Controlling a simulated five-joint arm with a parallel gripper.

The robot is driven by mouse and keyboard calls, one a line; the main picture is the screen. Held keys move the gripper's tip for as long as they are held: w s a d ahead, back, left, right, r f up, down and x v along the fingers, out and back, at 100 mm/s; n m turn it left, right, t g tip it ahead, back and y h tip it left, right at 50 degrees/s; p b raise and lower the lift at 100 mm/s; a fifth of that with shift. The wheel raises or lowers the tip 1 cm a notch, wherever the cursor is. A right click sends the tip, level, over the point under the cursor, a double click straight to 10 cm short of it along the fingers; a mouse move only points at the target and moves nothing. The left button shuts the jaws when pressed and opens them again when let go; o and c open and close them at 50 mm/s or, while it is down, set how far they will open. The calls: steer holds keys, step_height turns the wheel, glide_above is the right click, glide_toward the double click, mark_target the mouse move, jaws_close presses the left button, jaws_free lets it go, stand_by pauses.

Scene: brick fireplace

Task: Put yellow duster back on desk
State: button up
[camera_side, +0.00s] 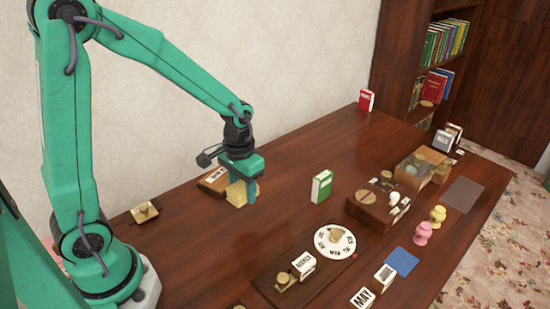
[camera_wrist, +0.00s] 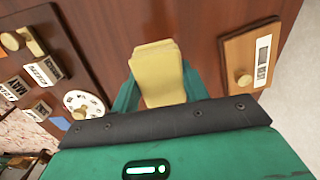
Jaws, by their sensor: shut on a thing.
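My gripper (camera_side: 244,188) is shut on the yellow duster (camera_side: 235,194), a pale yellow folded block. In the wrist view the duster (camera_wrist: 158,72) sits between the two green fingers and sticks out past them. The duster is low over the brown wooden desk (camera_side: 185,262), left of the middle in the side view. I cannot tell whether its lower edge touches the desk. One finger is partly hidden behind the duster in the side view.
A wooden block with a white label (camera_side: 211,180) lies close behind the duster, also on the right in the wrist view (camera_wrist: 250,60). A green box (camera_side: 321,186) stands to the right. A white dial (camera_side: 321,246) and several small items fill the front right. Bare desk lies in front of the gripper.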

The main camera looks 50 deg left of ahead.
steer(key=shift+w, duration=0.1)
steer(key=w+a+r, duration=0.1)
steer(key=w+a, duration=0.1)
steer(key=w, duration=0.7)
steer(key=w+a+r+m, duration=0.1)
steer(key=w+a+r, duration=0.1)
steer(key=w, duration=0.8)
steer(key=shift+a, duration=0.3)
steer(key=shift+w+a, duration=0.1)
glide_above(271, 160)
step_height(271, 160, down, 7)
steer(key=shift+a, duration=0.15)
steer(key=shift+f, duration=2)
steer(key=shift+f, duration=0.1)
steer(key=o, duration=1)
steer(key=shift+c, duration=0.2)
